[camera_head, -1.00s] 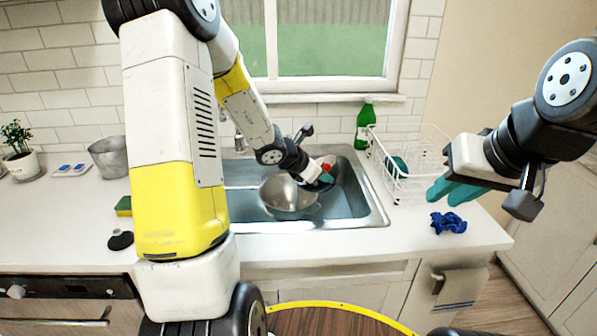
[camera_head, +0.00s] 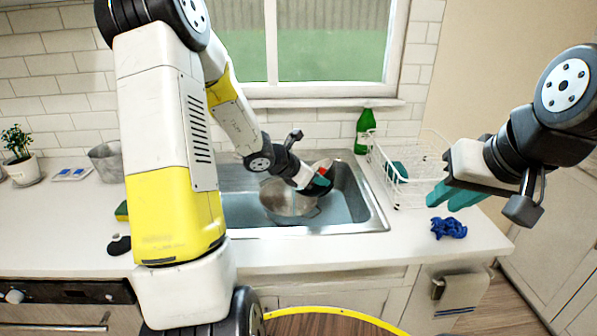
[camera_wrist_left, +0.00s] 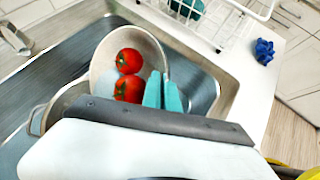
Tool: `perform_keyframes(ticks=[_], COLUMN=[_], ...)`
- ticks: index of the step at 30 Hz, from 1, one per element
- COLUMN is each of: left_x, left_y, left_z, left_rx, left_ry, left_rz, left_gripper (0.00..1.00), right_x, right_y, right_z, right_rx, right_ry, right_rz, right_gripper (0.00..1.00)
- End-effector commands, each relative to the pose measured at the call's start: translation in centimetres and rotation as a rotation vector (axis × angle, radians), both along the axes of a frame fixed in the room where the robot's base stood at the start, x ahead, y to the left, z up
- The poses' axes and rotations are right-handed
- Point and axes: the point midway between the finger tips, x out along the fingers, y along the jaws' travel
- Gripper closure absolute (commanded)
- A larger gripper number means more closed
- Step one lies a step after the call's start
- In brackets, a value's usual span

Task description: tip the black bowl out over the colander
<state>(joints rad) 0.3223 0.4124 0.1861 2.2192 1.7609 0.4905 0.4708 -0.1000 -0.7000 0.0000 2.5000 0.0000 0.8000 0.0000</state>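My left gripper (camera_head: 318,187) is shut on the rim of the black bowl (camera_head: 325,167), above the sink. In the left wrist view its teal fingers (camera_wrist_left: 163,95) pinch the near right side of the bowl (camera_wrist_left: 97,72), whose inside is pale. Two red tomatoes (camera_wrist_left: 128,61) lie in the bowl, beside a pale bluish patch that I cannot identify. The metal colander (camera_head: 283,200) stands in the sink, just left of and below the bowl. In the wrist view it is mostly hidden behind the bowl and my gripper (camera_wrist_left: 36,122). My right gripper (camera_head: 441,198) is empty, its fingers slightly apart.
The sink (camera_head: 350,205) has a raised rim. A white wire rack (camera_head: 405,175) and a green bottle (camera_head: 364,130) stand to its right and behind. A grey metal pot (camera_head: 106,160) stands at the left.

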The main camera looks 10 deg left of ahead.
Motion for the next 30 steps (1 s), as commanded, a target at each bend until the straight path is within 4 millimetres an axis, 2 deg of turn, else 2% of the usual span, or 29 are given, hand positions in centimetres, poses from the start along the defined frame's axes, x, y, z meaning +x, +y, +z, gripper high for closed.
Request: perform_keyframes(ticks=[30], left_x=[0.1], left_y=[1.2], left_z=[1.1], left_rx=[-0.125], left_ry=[0.003], left_rz=[-0.002], left_gripper=[1.0], right_x=[0.0], right_y=[0.0], right_z=[0.0], right_rx=[0.0], right_ry=[0.0], right_rz=[0.0], right_gripper=[0.76])
